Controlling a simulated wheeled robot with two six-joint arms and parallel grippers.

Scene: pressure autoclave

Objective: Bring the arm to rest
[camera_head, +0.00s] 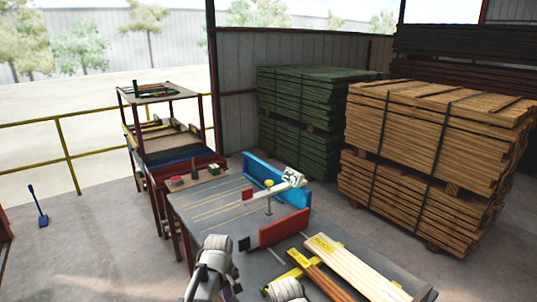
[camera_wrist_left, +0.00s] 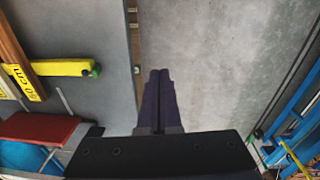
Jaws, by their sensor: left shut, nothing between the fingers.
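My left gripper (camera_wrist_left: 158,78) shows in the left wrist view with its two dark fingers together, shut and empty. It points down over bare concrete floor, just beside the edge of the grey workbench (camera_wrist_left: 85,95). In the head view my left arm comes up at the bottom, by the near side of the workbench (camera_head: 203,212); its fingertips are not clear there. A white rounded part of my other arm shows at the bottom edge, and the right gripper itself is out of view.
Pale boards (camera_head: 352,268) and a yellow bar (camera_wrist_left: 60,68) lie on the bench. A red block (camera_head: 284,226) and blue panel (camera_head: 265,171) stand there. A shelf rack (camera_head: 120,100) is behind it. Timber stacks (camera_head: 370,120) stand right. Floor left of the bench is mostly clear.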

